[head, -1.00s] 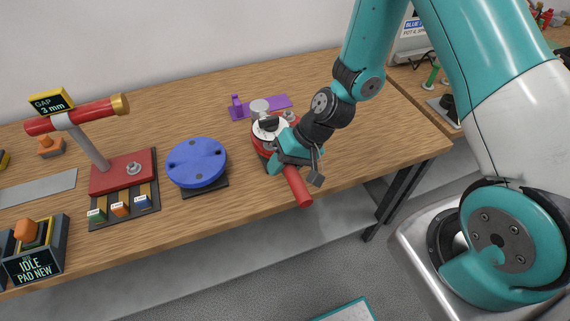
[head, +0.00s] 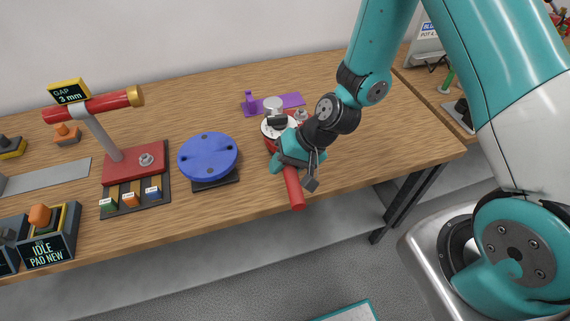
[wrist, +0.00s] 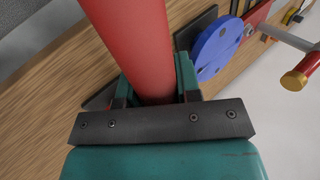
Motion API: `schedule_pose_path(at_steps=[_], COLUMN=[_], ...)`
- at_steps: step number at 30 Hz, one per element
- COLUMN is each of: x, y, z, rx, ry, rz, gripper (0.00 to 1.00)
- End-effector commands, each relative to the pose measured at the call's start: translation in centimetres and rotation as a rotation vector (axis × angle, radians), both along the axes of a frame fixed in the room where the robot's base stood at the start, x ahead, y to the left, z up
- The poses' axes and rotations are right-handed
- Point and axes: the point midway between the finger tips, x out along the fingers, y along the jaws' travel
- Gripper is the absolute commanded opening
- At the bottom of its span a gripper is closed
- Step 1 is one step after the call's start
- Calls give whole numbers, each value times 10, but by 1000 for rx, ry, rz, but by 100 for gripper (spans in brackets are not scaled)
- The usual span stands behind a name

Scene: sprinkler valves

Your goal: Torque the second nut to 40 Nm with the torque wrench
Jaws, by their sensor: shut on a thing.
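The torque wrench has a red cylindrical handle (head: 293,190) that points toward the table's front edge in the head view. My gripper (head: 291,163) is shut around this handle near the flange end. In the wrist view the red handle (wrist: 137,45) runs up between the two fingers of my gripper (wrist: 153,92). Behind the gripper is a red round fitting with a white top (head: 269,130), partly hidden. A grey nut (head: 301,114) shows at its right side. The wrench head and the nut under it cannot be made out clearly.
A purple bracket (head: 291,100) lies behind the fitting. A blue disc (head: 208,155) on a dark base stands to the left. Further left are a red stand with a gap display (head: 68,92) and a box marked IDLE PAD NEW (head: 47,250). The table right of the gripper is clear.

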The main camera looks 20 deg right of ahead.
Motion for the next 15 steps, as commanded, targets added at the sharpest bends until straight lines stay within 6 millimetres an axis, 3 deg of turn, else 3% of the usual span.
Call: schedule_pose_path(at_steps=[15], x=[0], y=[-11], z=[0], rx=[3], ry=[-5], rz=[53], gripper=[0])
